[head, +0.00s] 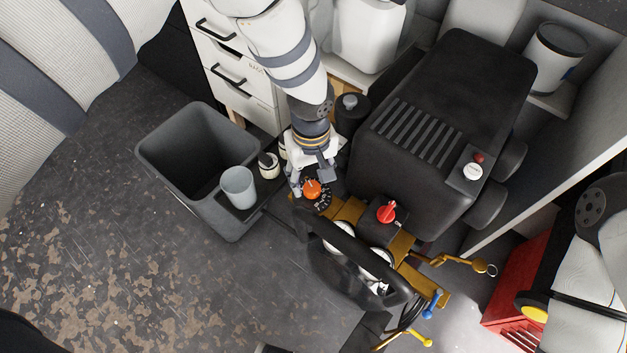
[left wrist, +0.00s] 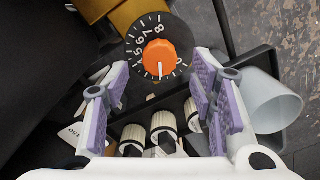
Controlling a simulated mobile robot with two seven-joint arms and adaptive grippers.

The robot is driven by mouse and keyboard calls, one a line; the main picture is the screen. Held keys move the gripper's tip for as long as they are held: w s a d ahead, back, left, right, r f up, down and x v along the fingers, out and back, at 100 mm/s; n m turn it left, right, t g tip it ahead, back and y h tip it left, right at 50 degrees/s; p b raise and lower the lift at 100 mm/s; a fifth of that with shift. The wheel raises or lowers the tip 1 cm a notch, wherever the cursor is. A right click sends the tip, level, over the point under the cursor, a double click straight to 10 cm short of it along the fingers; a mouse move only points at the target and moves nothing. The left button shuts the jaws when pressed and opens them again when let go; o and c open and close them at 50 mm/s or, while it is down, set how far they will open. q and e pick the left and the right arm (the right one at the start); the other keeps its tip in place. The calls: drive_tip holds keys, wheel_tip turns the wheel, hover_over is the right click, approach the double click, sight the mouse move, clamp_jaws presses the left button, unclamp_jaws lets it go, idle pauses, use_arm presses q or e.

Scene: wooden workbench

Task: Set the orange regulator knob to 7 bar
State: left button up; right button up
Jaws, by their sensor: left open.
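The orange regulator knob (head: 313,189) sits on a black dial at the left end of a brass manifold. In the left wrist view the knob (left wrist: 160,58) shows a white mark pointing down. The dial (left wrist: 143,30) reads 5, 6, 7 and 8 from its left side to its top, with 0 at lower right; the figure at the mark is not legible. My left gripper (head: 312,179) is open at the knob. In the left wrist view its purple-padded fingers (left wrist: 160,92) stand either side below the knob, without visible contact. My right gripper is out of view.
A red knob (head: 386,212) and a thick black handle (head: 350,255) partly covering white gauges are close by. The black compressor (head: 440,100) stands behind. A grey bin (head: 150,150) and pale cup (head: 238,187) are left. Open floor (head: 150,280) lies at lower left.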

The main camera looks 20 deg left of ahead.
sight(312, 186)
use_arm(q)
drive_tip(key=shift+f, duration=1.55)
drive_tip(key=shift+c, duration=0.6)
drive_tip(key=c, duration=1)
